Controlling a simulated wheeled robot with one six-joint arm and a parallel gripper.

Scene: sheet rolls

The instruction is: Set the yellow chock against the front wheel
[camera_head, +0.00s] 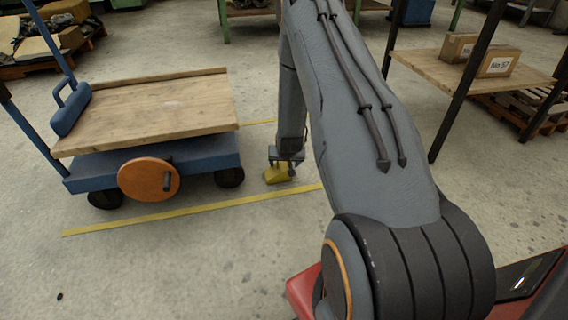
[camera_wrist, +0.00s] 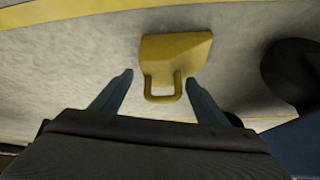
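The yellow chock (camera_head: 277,174) lies on the concrete floor, to the right of the cart's front wheel (camera_head: 229,177), with a gap between them. In the wrist view the chock (camera_wrist: 176,52) shows its wedge body and its loop handle, which points toward my gripper (camera_wrist: 158,84). My gripper is open, with one finger on each side of the handle, and neither finger visibly touches it. In the head view my gripper (camera_head: 286,164) is low, right over the chock and partly covering it. A dark wheel (camera_wrist: 292,72) shows at the right of the wrist view.
The blue cart (camera_head: 205,160) has a wooden deck (camera_head: 160,105) and an orange disc (camera_head: 148,179) on its side. Yellow floor lines (camera_head: 190,209) run beside it. A shelf (camera_head: 440,75) with cardboard boxes (camera_head: 497,62) stands at the right.

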